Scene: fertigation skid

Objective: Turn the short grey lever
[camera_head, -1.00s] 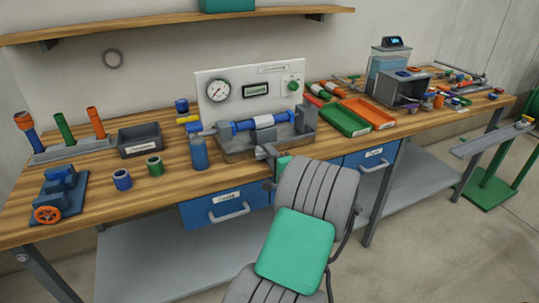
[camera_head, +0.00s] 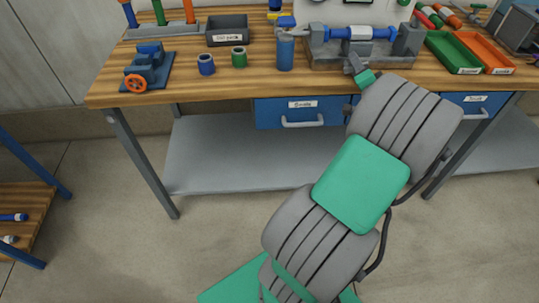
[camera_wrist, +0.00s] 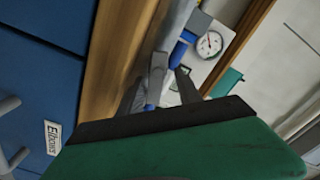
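My gripper (camera_head: 352,65) is at the front edge of the bench, just in front of the pipe rig (camera_head: 362,62). In the wrist view its two dark fingers (camera_wrist: 160,77) stand apart. A short grey bar with blue beside it (camera_wrist: 157,70) shows between the fingers. It may be the short grey lever, but I cannot tell, nor whether the fingers touch it. The rig has a blue pipe (camera_head: 362,33) with a light middle band, between grey end blocks in a grey tray. In the head view my arm and gripper partly cover the rig's front.
A blue cylinder (camera_head: 285,52) stands left of the rig. Blue (camera_head: 206,65) and green (camera_head: 239,57) rings and a dark bin (camera_head: 227,30) are further left. Green (camera_head: 454,52) and orange (camera_head: 487,53) trays lie right. A gauge (camera_wrist: 210,44) is on the panel behind the rig.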

